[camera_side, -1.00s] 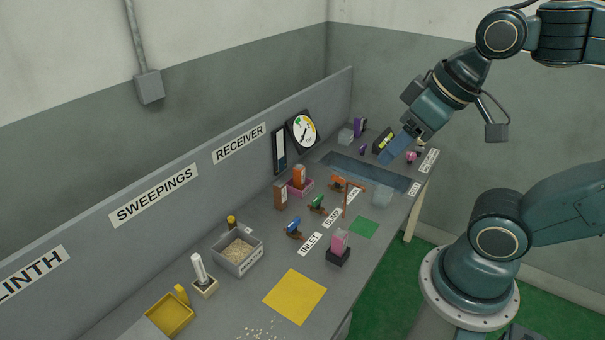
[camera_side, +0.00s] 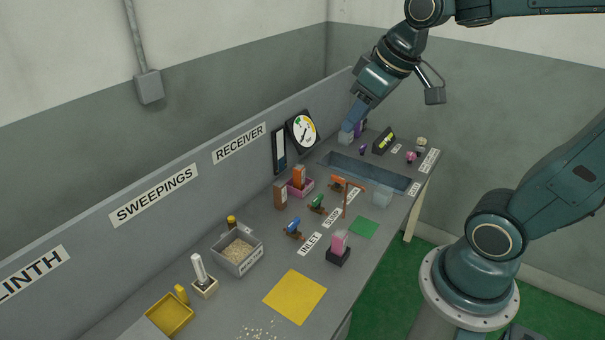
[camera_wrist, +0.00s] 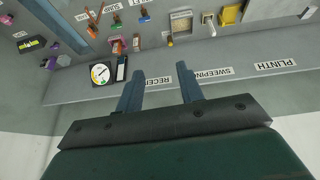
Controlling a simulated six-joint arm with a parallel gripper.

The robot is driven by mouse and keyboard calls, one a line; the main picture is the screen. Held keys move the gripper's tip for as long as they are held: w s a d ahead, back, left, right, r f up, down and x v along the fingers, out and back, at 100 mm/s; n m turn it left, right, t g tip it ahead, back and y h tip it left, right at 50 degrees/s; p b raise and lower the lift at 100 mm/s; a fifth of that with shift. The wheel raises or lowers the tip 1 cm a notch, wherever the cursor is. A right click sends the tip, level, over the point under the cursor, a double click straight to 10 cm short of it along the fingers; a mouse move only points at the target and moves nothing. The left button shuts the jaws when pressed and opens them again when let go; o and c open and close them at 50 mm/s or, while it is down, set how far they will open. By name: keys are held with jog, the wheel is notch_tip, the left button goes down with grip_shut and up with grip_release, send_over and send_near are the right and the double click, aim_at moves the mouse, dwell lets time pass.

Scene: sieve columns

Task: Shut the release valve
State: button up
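Three small lever valves stand in a row on the bench: one with a blue lever (camera_side: 293,224), one green (camera_side: 316,202) and one orange (camera_side: 338,184). The label (camera_side: 310,244) by the blue one reads INLET. The label by the orange one is partly hidden, and I cannot read RELEASE on it. In the wrist view the orange valve (camera_wrist: 92,32), green valve (camera_wrist: 117,20) and blue valve (camera_wrist: 143,18) show at the upper left. My gripper (camera_side: 347,128) is above the bench's far end near the back panel, apart from the valves. Its fingers (camera_wrist: 160,82) are apart and empty.
A round gauge (camera_side: 302,132) is on the back panel. An orange block in a pink tray (camera_side: 294,193) and a brown block (camera_side: 280,196) stand behind the valves. A sunken trough (camera_side: 365,172) lies beyond.

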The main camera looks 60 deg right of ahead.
jog(key=w+d+f, duration=0.3)
jog(key=w+d, duration=0.5)
jog(key=w, duration=0.2)
send_over(338, 177)
jog(key=s, duration=0.6)
notch_tip(338, 177, down, 28)
jog(key=f, duration=0.1)
jog(key=shift+r+g, duration=0.25)
jog(key=shift+g, duration=0.05)
jog(key=shift+f, duration=0.1)
jog(key=shift+a+x, duration=0.1)
jog(key=shift+x, duration=3.3)
jog(key=shift+a+x, duration=0.15)
jog(key=shift+x, duration=3.25)
grip_shut()
